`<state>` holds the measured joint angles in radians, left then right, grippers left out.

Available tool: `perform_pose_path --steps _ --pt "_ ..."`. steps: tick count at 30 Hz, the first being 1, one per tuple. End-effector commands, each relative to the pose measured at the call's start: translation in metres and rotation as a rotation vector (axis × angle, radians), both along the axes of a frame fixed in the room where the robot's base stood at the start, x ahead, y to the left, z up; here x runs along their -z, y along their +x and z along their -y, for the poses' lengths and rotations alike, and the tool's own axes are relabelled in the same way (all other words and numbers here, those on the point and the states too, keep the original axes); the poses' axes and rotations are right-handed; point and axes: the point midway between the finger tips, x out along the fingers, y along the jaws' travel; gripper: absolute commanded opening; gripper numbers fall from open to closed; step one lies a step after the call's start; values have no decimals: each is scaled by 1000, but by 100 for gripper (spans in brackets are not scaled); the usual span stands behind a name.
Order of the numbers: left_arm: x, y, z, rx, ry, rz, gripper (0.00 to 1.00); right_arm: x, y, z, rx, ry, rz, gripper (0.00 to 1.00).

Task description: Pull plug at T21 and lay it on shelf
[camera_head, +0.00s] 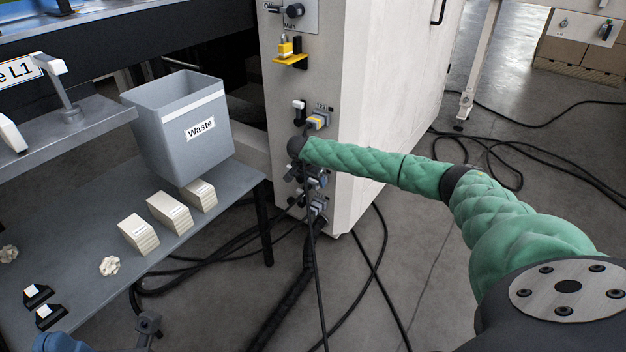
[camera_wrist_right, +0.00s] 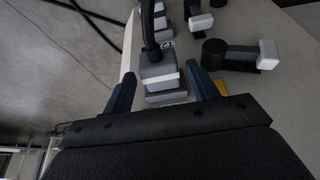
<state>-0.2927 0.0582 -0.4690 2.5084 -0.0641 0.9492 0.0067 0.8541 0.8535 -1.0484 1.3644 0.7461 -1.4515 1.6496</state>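A grey plug (camera_wrist_right: 160,75) with a white band and a black cable sits at the panel in the right wrist view. The fingers of my right gripper (camera_wrist_right: 162,84) are on either side of it, with narrow gaps. In the head view, my green right arm reaches to the white cabinet's panel, where grey plugs (camera_head: 318,180) are partly hidden behind it. A grey shelf (camera_head: 85,235) stands left of the cabinet. A blue part at the lower left edge may belong to my left gripper (camera_head: 62,343); its fingers cannot be made out.
A grey Waste bin (camera_head: 165,150), several pale labelled blocks (camera_head: 138,233), crumpled pieces (camera_head: 109,266) and small black holders (camera_head: 50,315) are on the shelf. A yellow-faced plug (camera_head: 317,122) and black levers (camera_wrist_right: 240,55) are nearby. Black cables (camera_head: 375,270) hang and lie on the floor.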

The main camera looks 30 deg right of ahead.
Motion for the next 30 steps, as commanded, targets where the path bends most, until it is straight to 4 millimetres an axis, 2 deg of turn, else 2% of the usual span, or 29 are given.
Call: perform_pose_path --steps 1,6,7,12,30 --pt "0 0 0 0 0 0 0 0 0 0 0 0 0 48" --pt "0 0 0 0 0 0 0 0 0 0 0 0 0 15" --pt "0 0 0 0 0 0 0 0 0 0 0 0 0 38" --pt "0 0 0 1 0 1 0 0 0 0 0 0 0 8" --pt "-7 1 1 1 0 1 0 -1 -2 -5 -1 1 -1 8"
